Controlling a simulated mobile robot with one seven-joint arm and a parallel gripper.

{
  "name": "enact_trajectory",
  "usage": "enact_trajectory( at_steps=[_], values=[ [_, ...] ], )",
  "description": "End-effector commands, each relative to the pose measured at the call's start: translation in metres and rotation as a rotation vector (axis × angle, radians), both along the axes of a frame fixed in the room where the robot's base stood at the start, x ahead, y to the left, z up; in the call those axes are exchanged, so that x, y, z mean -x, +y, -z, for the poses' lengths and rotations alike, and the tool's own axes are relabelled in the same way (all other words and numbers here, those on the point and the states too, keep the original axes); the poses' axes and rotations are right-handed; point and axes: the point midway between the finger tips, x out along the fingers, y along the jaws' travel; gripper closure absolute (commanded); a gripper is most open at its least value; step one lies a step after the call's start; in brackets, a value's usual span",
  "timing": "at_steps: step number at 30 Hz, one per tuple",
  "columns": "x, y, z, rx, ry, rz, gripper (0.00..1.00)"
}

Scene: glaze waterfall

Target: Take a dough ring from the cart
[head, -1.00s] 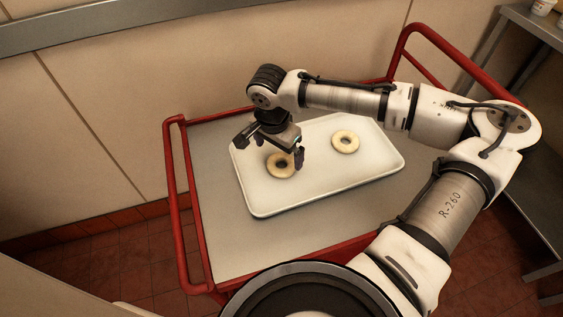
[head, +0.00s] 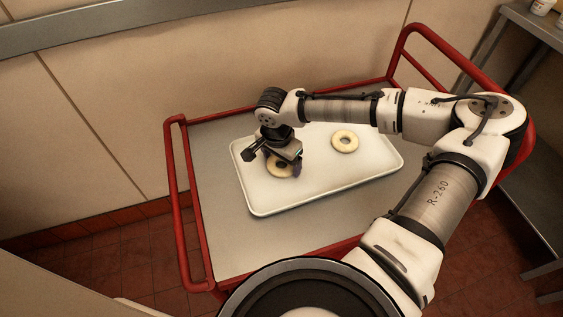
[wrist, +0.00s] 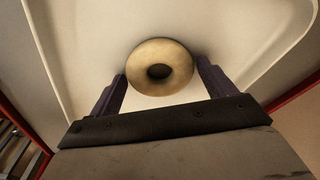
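Two pale dough rings lie on a white tray (head: 330,180) on the red-framed cart (head: 225,245). One dough ring (head: 280,170) is at the tray's left, partly hidden by my gripper (head: 274,164). The other dough ring (head: 345,141) is to its right, with nothing over it. In the wrist view the left ring (wrist: 159,66) lies between and a little beyond the tips of my open gripper (wrist: 160,75). A finger stands on each side of the ring. I cannot tell whether either finger touches it.
The tray has a raised rim. Red rails (head: 181,200) stand up at the cart's left and right ends. A wall (head: 130,100) is behind the cart, and a metal table (head: 535,25) stands at the right. The cart top left of the tray is bare.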

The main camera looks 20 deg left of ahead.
Motion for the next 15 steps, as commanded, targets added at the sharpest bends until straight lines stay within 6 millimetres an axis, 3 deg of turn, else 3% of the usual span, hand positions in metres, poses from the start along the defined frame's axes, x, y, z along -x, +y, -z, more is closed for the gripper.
enact_trajectory(
  at_steps=[3,15],
  values=[
    [0.0001,0.0000,-0.0001,0.000,0.000,0.000,0.40],
    [-0.0002,0.0006,-0.0097,-0.002,-0.001,0.001,0.41]
  ],
)
